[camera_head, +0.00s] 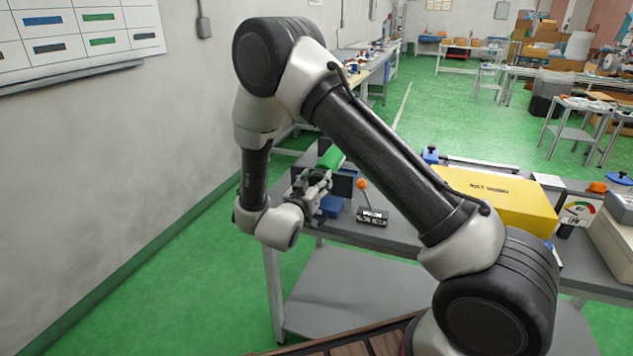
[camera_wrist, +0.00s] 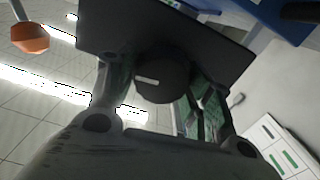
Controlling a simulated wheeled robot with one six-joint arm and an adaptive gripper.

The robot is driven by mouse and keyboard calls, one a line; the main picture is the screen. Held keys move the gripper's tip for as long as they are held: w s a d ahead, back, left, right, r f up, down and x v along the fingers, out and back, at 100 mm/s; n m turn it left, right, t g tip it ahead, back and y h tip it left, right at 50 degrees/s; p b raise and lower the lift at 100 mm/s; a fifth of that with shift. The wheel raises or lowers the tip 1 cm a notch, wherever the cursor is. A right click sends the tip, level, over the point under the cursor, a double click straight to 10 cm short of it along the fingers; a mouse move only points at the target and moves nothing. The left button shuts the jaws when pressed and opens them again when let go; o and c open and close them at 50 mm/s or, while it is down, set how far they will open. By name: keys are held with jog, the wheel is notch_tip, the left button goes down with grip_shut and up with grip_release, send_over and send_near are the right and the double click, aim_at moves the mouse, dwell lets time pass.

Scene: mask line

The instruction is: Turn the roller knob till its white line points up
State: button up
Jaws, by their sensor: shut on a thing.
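The roller knob (camera_wrist: 165,82) is a dark round knob on a dark plate (camera_wrist: 200,45). Its short white line (camera_wrist: 147,80) lies nearly level across the wrist picture, left of the knob's middle. My gripper (camera_wrist: 160,88) has a finger on either side of the knob and is shut on it. In the head view my gripper (camera_head: 318,181) is at the near left end of the bench, against the roller's dark end plate (camera_head: 345,184). The green roller (camera_head: 331,158) shows behind it. The knob is hidden there by the gripper.
An orange-tipped lever (camera_head: 362,185) stands close to the right of my gripper, by a black label block (camera_head: 372,216). A yellow box (camera_head: 505,205) lies farther right on the grey bench (camera_head: 400,236). The wall is at the left, with green floor between.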

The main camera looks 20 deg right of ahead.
jog(key=n, duration=0.4)
jog(key=shift+w+a, duration=0.1)
jog(key=n, duration=0.8)
jog(key=shift+a+f, duration=0.1)
jog(key=shift+f, duration=0.05)
jog(key=shift+f+n, duration=0.1)
jog(key=shift+n, duration=2)
jog(key=o, duration=1)
